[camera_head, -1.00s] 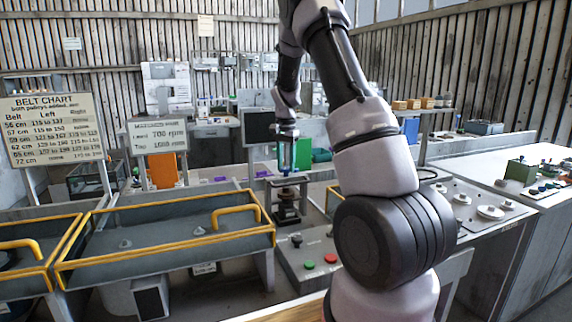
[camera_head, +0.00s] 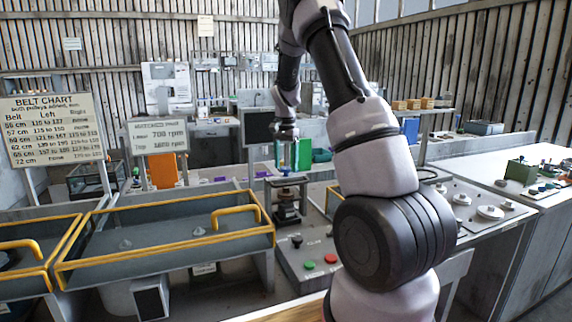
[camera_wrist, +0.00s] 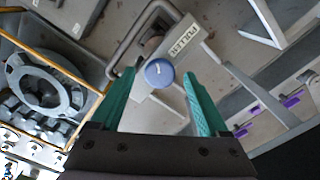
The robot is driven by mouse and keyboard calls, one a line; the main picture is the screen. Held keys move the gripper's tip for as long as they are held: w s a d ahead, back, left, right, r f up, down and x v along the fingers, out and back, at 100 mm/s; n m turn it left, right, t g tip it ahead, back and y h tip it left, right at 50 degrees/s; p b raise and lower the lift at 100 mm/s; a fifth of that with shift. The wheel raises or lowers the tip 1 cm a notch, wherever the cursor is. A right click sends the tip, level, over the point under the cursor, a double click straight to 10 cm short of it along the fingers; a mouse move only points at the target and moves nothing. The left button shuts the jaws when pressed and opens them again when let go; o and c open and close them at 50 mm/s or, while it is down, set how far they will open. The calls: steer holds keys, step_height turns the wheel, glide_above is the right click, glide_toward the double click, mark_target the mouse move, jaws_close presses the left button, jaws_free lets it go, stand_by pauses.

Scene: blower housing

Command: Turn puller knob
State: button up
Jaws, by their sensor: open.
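The puller knob (camera_wrist: 159,72) is a round blue cap with a short white mark on top. In the wrist view it lies between the tips of my gripper (camera_wrist: 158,76), whose two teal fingers are open, with a visible gap on each side. I cannot tell how far the tips are above the knob. A plate reading PULLER (camera_wrist: 185,42) is beside it. In the head view my gripper (camera_head: 284,154) points down above the dark puller stand (camera_head: 288,205). The knob is small there, at the top of the stand.
A yellow-railed tray (camera_head: 165,250) stands left of the puller. A panel with a red button (camera_head: 309,265) and a green button (camera_head: 331,258) is in front. A green block (camera_head: 303,154) stands behind. In the wrist view a bent grey handle (camera_wrist: 125,45) is close to the knob.

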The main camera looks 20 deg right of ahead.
mark_target(286, 167)
step_height(286, 167, up, 10)
steer(key=shift+r, duration=0.25)
stand_by(0.5)
